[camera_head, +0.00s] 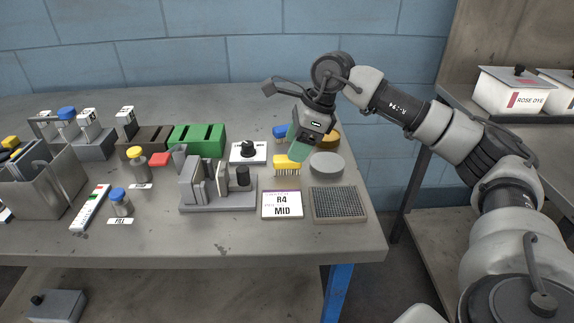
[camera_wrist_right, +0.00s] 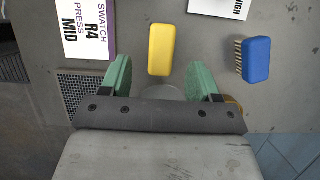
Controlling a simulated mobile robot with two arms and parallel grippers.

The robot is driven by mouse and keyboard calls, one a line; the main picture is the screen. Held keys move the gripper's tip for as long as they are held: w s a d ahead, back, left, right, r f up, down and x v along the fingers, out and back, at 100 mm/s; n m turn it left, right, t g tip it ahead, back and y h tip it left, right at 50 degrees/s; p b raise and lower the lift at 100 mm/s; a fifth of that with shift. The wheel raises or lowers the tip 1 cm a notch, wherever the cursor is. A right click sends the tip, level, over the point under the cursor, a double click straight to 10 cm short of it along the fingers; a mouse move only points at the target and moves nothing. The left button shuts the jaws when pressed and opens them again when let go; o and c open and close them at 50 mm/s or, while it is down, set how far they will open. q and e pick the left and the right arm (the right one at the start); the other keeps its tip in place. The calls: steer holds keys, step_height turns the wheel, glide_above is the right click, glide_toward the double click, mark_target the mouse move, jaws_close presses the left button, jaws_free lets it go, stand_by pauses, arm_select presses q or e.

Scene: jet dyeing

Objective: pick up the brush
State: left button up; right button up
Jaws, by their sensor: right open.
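A yellow brush (camera_head: 287,163) with bristles pointing down sits on the workbench, left of a round grey disc. In the right wrist view the yellow brush (camera_wrist_right: 162,48) lies ahead of and between my two green fingers. A blue brush (camera_head: 280,132) is farther back, and in the right wrist view the blue brush (camera_wrist_right: 257,59) is to the right, outside the fingers. My right gripper (camera_head: 297,148) is just above the yellow brush; its fingers (camera_wrist_right: 159,72) are apart with nothing held between them. My left gripper is not in view.
A round grey disc (camera_head: 327,163) and a mesh pad (camera_head: 340,204) are right of the yellow brush. An R4 MID card (camera_head: 282,205) lies in front. A grey rack (camera_head: 217,204) and green box (camera_head: 198,138) stand left. The bench's front strip is clear.

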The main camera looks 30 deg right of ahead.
steer(key=x, duration=0.4)
steer(key=shift+w+f, duration=0.1)
steer(key=shift+f, duration=0.1)
steer(key=shift+w+a+f, duration=0.1)
steer(key=shift+a+f, duration=0.05)
steer(key=shift+f, duration=0.3)
steer(key=c, duration=1)
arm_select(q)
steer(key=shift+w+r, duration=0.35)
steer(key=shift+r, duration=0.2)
arm_select(e)
steer(key=shift+r, duration=0.15)
step_height(320, 180, up, 4)
steer(key=shift+r, duration=0.1)
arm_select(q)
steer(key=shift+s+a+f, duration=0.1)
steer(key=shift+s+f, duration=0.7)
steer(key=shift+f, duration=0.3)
arm_select(e)
steer(key=s+d+r, duration=0.5)
steer(key=d+r, duration=0.1)
steer(key=d, duration=0.4)
steer(key=shift+s+r, duration=0.3)
steer(key=shift+s, duration=0.1)
steer(key=shift+d, duration=0.1)
